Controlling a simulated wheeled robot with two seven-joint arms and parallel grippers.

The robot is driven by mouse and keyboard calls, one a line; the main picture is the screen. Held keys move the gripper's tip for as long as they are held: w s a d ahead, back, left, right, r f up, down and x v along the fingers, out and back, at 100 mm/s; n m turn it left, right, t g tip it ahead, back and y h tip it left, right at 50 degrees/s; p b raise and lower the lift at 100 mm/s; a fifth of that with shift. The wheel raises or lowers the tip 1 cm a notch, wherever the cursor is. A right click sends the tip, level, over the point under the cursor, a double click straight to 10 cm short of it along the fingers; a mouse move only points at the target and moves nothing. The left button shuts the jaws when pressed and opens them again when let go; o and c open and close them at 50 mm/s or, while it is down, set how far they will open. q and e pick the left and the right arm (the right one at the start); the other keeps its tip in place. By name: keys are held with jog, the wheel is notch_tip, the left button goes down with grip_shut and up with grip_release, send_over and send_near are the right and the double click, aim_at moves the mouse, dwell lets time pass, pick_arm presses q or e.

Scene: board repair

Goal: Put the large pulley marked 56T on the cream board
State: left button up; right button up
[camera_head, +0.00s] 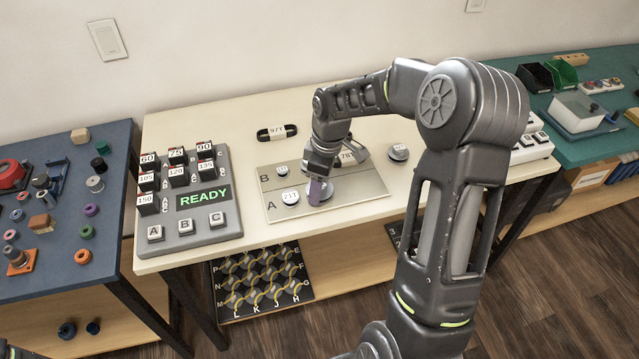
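The cream board (276,214), marked A and B, lies flat on the cream table. A pulley marked 71T (290,197) is at its left, by row A. A pale round pulley (326,194) is on the middle of the board; my gripper covers its label, so I cannot read whether it is 56T. My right gripper (317,194) points down at this pulley, and a purple piece shows at its fingertips. I cannot tell if the fingers are closed on anything. A part marked 78T (348,158) shows behind the gripper.
A grey panel (218,222) with numbered blocks and a READY display stands left of the board. Another pulley (398,152) stands right of the board. My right arm hides part of the table's right side.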

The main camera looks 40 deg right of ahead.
jog(key=shift+f, duration=0.15)
jog(key=o, duration=1.4)
jog(key=shift+o, duration=0.2)
jog(key=r, duration=0.7)
jog(key=shift+s+d+r, duration=0.3)
jog(key=shift+s+r, duration=0.1)
